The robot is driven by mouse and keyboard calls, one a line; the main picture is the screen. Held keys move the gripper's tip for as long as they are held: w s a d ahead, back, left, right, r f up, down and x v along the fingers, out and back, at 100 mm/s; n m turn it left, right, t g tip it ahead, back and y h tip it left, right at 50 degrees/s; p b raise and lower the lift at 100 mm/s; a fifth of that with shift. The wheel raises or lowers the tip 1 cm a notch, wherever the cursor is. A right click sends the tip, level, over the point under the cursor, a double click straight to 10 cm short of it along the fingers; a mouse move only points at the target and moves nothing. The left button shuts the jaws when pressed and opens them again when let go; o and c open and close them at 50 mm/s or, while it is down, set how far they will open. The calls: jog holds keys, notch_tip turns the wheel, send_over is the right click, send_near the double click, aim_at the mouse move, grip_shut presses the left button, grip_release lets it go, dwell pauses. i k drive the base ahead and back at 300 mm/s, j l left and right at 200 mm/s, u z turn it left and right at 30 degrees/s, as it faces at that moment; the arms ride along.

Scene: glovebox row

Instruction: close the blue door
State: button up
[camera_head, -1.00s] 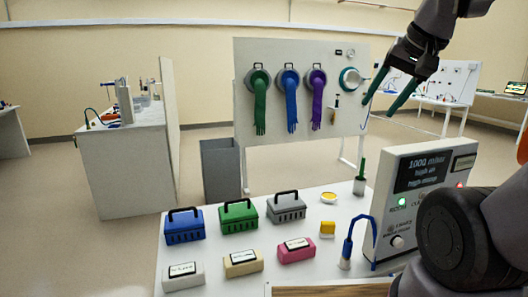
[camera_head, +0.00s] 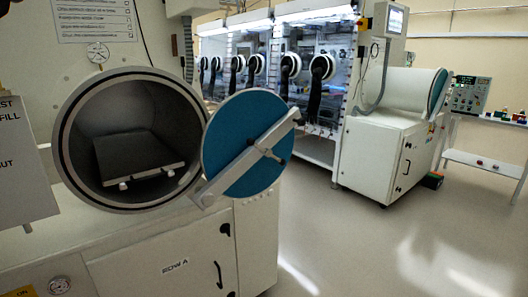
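The blue door (camera_head: 232,128) is a round blue disc with a pale bar and a dark handle across its face. It stands open at the right of a round antechamber (camera_head: 70,165), attached near the lower right of the rim. The antechamber mouth is uncovered, and a dark flat tray (camera_head: 138,152) lies inside. A second round blue-edged door (camera_head: 438,92) shows on a white cylinder farther away, at the right. My gripper is not in view.
Gloveboxes with black gloves (camera_head: 318,85) line the back. The floor (camera_head: 370,240) at the right is clear.

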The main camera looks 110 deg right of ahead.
aim_at(232, 168)
jog(key=k+z, duration=0.15)
jog(key=z, duration=3.8)
jog(key=i+z, duration=0.25)
